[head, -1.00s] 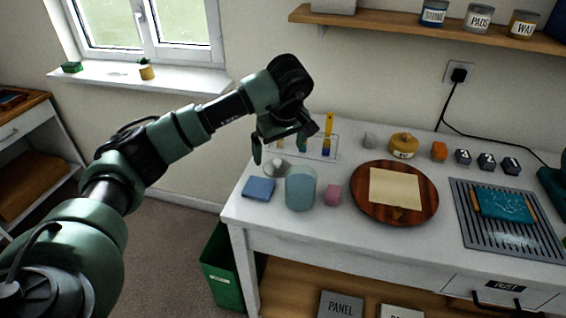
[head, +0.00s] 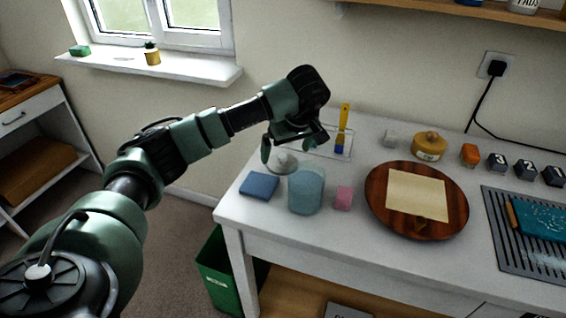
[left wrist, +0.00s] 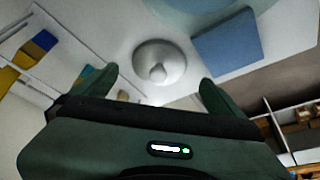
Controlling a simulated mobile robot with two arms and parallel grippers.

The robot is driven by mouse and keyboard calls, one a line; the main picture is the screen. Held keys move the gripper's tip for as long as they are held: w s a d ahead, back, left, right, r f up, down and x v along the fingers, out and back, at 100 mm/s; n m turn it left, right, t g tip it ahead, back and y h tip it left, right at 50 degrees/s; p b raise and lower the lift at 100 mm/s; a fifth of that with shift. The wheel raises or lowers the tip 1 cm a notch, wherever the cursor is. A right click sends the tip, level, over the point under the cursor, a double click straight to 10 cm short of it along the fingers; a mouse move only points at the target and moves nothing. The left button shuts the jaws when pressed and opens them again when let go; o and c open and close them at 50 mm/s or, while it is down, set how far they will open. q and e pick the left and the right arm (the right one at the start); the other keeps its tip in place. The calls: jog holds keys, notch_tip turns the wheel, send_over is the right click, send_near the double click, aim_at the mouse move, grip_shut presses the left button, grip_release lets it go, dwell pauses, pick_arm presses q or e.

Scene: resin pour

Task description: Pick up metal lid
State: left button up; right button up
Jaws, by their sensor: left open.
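The metal lid (head: 282,163) is a round grey disc with a knob, lying on the white table behind the blue block. In the left wrist view the lid (left wrist: 159,63) shows whole, with its knob toward me, just beyond my fingertips. My left gripper (head: 291,145) is open and empty above the lid. In the left wrist view the left gripper (left wrist: 155,84) has one finger on each side of the lid's near edge, apart from it. In the head view the fingers hang close to the lid and hide a little of its surroundings. My right gripper is not in view.
A translucent blue cup (head: 306,190) and a blue block (head: 259,186) stand close in front of the lid. A clear rack (head: 330,142) with a yellow-handled brush (head: 343,120) is behind. A pink block (head: 343,198) and a round wooden board (head: 376,205) lie to the right.

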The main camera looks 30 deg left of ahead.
aim_at(284, 158)
pick_arm(q)
jog(key=p+x, duration=0.1)
jog(key=x, duration=0.3)
jog(key=shift+w+f, duration=0.15)
jog(key=shift+f, duration=0.2)
jog(key=shift+c, duration=0.3)
jog(key=c, duration=1.3)
jog(key=shift+r, duration=0.1)
